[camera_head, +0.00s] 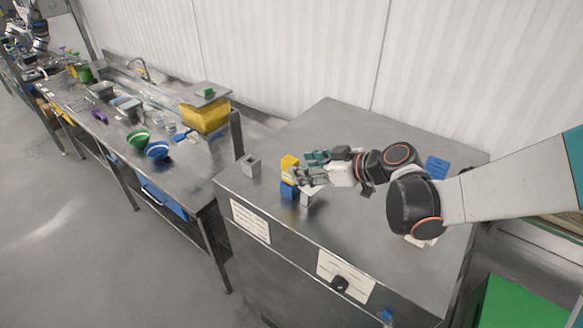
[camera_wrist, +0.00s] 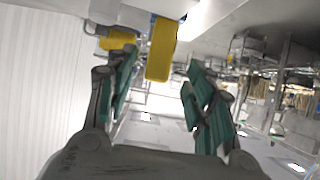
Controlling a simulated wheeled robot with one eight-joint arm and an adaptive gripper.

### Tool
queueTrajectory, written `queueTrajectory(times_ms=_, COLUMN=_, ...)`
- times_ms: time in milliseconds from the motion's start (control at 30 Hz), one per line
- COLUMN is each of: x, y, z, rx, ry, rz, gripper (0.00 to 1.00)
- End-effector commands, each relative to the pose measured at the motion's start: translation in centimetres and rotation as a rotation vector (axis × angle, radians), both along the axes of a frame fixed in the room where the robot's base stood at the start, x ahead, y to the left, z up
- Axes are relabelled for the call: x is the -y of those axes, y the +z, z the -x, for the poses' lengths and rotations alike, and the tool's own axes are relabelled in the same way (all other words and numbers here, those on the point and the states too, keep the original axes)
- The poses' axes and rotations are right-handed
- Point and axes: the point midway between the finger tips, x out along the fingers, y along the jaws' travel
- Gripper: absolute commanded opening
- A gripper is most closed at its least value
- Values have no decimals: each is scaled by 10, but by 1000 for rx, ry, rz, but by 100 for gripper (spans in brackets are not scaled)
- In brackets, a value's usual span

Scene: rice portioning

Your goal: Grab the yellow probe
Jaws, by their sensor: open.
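The yellow probe (camera_head: 289,164) stands upright on a blue block-like holder (camera_head: 289,190) near the left front of the steel cabinet top. My gripper (camera_head: 304,168) is open at its right side, fingers pointing left toward it. In the wrist view the probe (camera_wrist: 161,50) shows as a yellow block between the lines of the two teal-padded fingers (camera_wrist: 160,72), near their tips. I cannot tell whether either finger touches it. Part of the blue holder (camera_wrist: 183,18) shows beside it at the top edge.
A white block (camera_head: 310,194) stands just right of the holder, under my gripper. A grey block (camera_head: 250,166) stands to the left. A yellow tub (camera_head: 205,117) sits on the sink bench. A blue object (camera_head: 436,167) lies behind my arm.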

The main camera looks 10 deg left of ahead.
Motion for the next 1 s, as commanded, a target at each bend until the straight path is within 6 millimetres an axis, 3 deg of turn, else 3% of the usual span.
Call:
queueTrajectory(times_ms=700, x=-50, y=-30, z=-23, rx=-1, ry=1, rz=1, gripper=48)
queueTrajectory(times_ms=1000, x=-52, y=-32, z=-24, rx=-1, ry=0, rz=1, gripper=46)
